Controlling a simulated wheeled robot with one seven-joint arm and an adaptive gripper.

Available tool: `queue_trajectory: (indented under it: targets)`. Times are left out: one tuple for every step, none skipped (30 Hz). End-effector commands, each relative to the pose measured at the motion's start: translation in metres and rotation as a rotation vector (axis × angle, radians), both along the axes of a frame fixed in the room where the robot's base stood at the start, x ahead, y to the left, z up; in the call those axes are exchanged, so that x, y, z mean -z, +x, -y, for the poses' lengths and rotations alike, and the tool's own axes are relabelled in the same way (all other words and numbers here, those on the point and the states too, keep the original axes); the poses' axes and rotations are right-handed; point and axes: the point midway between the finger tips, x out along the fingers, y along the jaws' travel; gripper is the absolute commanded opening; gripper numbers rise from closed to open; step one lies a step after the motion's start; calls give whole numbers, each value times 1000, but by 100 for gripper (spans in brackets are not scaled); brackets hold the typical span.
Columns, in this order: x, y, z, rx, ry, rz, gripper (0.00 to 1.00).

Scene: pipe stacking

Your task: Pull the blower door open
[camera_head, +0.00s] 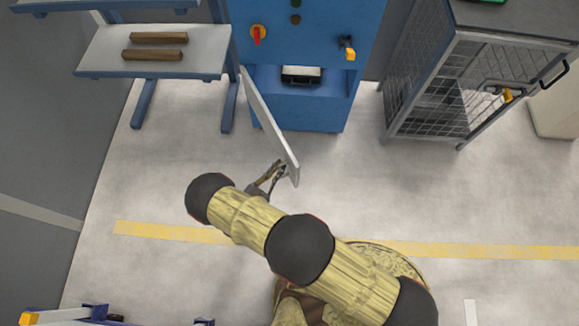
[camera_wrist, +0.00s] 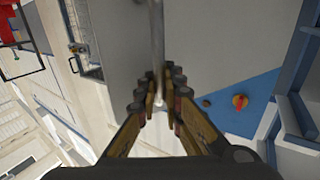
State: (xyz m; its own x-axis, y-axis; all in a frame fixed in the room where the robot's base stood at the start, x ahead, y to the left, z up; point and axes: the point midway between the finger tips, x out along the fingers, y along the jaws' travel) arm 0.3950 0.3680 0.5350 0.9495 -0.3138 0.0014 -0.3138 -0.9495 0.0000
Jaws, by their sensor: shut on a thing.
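The blower door is a thin light-grey panel (camera_head: 266,118) that stands swung out from the left side of the blue blower cabinet (camera_head: 312,112). In the wrist view the door's grey face (camera_wrist: 122,35) fills the upper middle, with a pale vertical bar handle (camera_wrist: 157,38) on it. My gripper (camera_head: 277,168) is near the door's outer end, on its left side. In the wrist view my gripper's fingers (camera_wrist: 160,88) are shut on the bar, one on each side. The exact contact is partly hidden by the fingers.
A shelf rack (camera_head: 205,52) with two brown bars stands left of the cabinet. A wire-mesh cage cart (camera_head: 430,92) stands at right. A red knob (camera_head: 257,34) is on the cabinet front. The floor in front is clear, crossed by a yellow line (camera_head: 480,250).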

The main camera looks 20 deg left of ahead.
Motion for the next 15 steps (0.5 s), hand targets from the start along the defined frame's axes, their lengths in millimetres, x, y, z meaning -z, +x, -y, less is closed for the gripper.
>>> queue_trajectory:
  targets:
    - [3,-7,-10,30,3,5,0]
    - [3,-10,-15,47,2,4,0]
    - [3,-15,-22,68,2,4,0]
    - [3,-18,-26,82,1,3,0]
    - [3,-21,-30,96,0,2,0]
    - [3,-24,-36,113,0,2,0]
    - [3,-26,-39,123,0,2,0]
    - [3,-28,-43,133,0,2,0]
    - [3,-31,-47,144,-1,1,0]
    - [3,-32,-49,151,-2,0,0]
    - [3,-34,-51,158,-2,0,0]
    - [2,-35,-54,166,-3,0,0]
    - [2,-36,-55,170,-3,0,0]
    - [2,-36,-56,173,-4,1,0]
    - [2,-37,-57,177,-4,1,0]
